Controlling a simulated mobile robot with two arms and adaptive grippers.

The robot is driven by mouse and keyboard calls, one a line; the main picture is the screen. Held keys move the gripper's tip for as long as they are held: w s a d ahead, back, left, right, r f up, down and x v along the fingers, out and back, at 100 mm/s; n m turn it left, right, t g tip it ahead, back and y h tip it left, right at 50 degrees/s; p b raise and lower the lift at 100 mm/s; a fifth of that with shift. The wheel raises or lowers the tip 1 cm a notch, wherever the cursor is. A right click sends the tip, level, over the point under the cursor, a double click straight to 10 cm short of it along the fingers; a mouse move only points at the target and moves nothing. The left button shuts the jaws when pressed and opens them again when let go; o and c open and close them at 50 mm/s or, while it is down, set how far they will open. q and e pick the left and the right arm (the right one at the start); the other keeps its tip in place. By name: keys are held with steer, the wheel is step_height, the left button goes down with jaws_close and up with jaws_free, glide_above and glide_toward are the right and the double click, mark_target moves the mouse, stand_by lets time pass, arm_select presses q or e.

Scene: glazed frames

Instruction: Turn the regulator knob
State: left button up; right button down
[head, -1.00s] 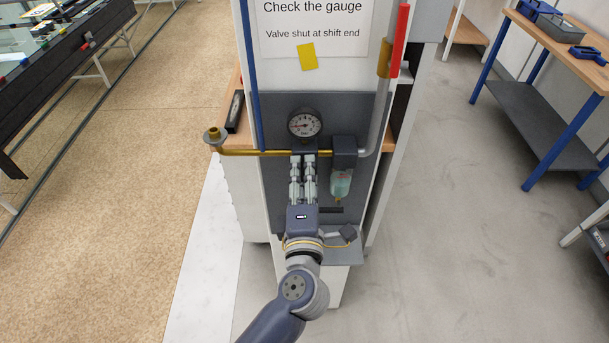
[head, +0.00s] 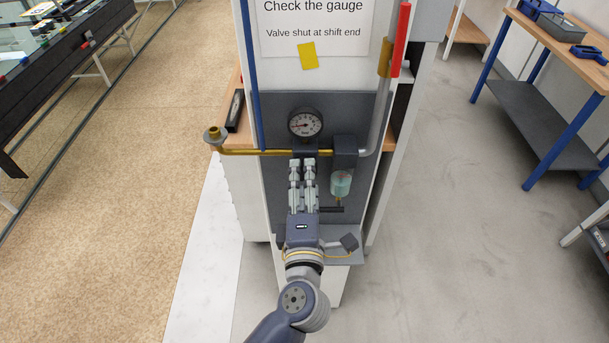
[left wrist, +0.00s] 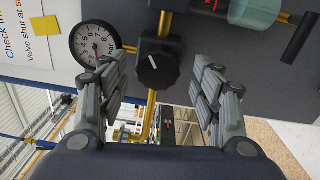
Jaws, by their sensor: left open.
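The regulator knob (left wrist: 158,70) is round, black and ribbed, with a white line on its face. In the left wrist view it lies between my left gripper's two fingers (left wrist: 162,82), with a gap on each side. The gripper is open and empty. In the head view the left gripper (head: 302,162) reaches up to the panel just below the brass pipe (head: 235,152), and its fingers hide the knob. A round pressure gauge (head: 305,123) with a white dial sits above; it also shows in the left wrist view (left wrist: 93,45). My right gripper is out of view.
Right of the gripper hangs a clear bowl (head: 341,184) under a dark block (head: 345,152), with a black lever (head: 329,209) below. A grey ledge (head: 350,257) lies beneath. A grey pipe with a red lever (head: 400,40) rises at upper right.

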arm_select(q)
steer(key=s, duration=1)
steer(key=shift+s, duration=0.15)
steer(key=shift+f, duration=0.15)
